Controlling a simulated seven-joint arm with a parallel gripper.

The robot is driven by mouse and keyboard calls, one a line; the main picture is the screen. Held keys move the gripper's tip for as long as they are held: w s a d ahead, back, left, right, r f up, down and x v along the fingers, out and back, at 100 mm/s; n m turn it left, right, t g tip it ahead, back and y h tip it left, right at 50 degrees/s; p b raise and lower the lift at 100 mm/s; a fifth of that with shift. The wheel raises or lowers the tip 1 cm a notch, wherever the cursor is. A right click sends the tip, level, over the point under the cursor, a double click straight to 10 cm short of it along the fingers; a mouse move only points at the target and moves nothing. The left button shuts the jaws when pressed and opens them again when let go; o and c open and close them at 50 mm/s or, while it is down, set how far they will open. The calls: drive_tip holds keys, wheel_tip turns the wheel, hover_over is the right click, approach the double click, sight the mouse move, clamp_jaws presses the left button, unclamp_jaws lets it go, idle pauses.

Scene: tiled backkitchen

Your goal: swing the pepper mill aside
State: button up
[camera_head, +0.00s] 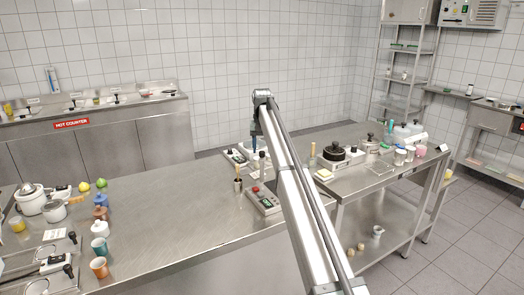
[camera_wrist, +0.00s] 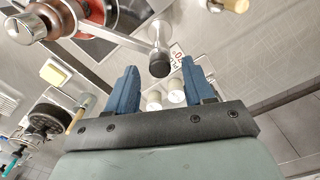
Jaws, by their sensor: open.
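My gripper (camera_head: 253,142) points down above the steel counter, its blue fingers apart and empty; both fingers show in the wrist view (camera_wrist: 160,88). A rod with a dark knob (camera_wrist: 160,64) lies in view between and beyond the fingertips, apart from them. In the head view this dark-knobbed rod (camera_head: 262,166) stands upright on a flat grey device (camera_head: 264,201) with a red button. I cannot tell for certain which thing is the pepper mill. A small brass-coloured cylinder with a dark stick (camera_head: 238,185) stands left of the device.
A black pot (camera_head: 334,152), a yellow block (camera_head: 324,174) and a wooden-handled item (camera_head: 312,156) stand right of my arm. Cups and jars (camera_head: 99,246) line the left counter. The steel counter (camera_head: 170,200) between them and the device is clear.

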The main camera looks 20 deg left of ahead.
drive_tip(key=shift+f, duration=0.7)
clamp_jaws()
idle(0.3)
